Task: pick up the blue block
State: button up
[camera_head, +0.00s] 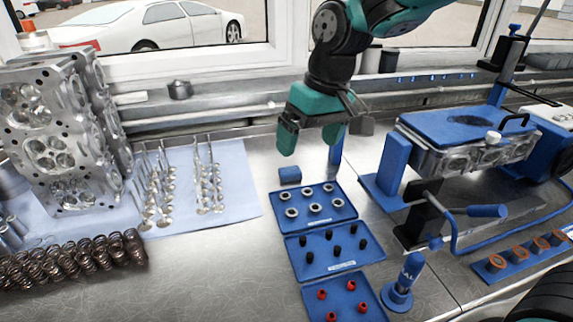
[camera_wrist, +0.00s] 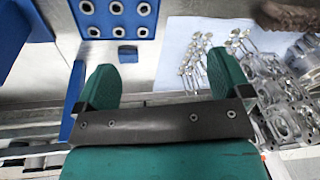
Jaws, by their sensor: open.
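The small blue block (camera_head: 290,175) lies on the metal bench, just behind the back left corner of a blue tray of ring-shaped parts. It also shows in the wrist view (camera_wrist: 128,54), beyond and between my fingers, close to the left one. My gripper (camera_head: 311,148) is green, points down and is open and empty. It hangs above and a little behind the block, apart from it. In the wrist view my gripper's two fingers (camera_wrist: 162,75) stand wide apart.
Blue trays of small parts (camera_head: 327,239) run toward the front. Valves stand on a pale sheet (camera_head: 236,165) at left, beside cylinder heads (camera_head: 50,140) and springs (camera_head: 75,262). A blue post (camera_head: 336,152) stands near my gripper; a blue fixture (camera_head: 395,165) is at right.

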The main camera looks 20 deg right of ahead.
jog(key=w+d+f+m+h+p, duration=0.1)
jog(key=w+m+p, duration=0.1)
jog(key=w, duration=0.9)
jog(key=m+h+p, duration=0.1)
jog(key=m, duration=0.1)
send_near(290, 170)
jog(key=f+p, duration=0.1)
jog(key=p, duration=0.1)
jog(key=f+p, duration=0.2)
jog(key=shift+d+f, duration=0.25)
jog(key=shift+d, duration=0.1)
jog(key=shift+w+a+f+p, duration=0.15)
jog(key=shift+f+p, duration=0.35)
jog(key=shift+f, duration=0.5)
jog(key=shift+w+a+f+p, duration=0.1)
jog(key=shift+f+p, duration=0.4)
jog(key=shift+f, duration=0.5)
jog(key=shift+w+a+f+p, duration=0.15)
jog(key=shift+f+p, duration=0.35)
jog(key=shift+f, duration=0.5)
jog(key=c, duration=1)
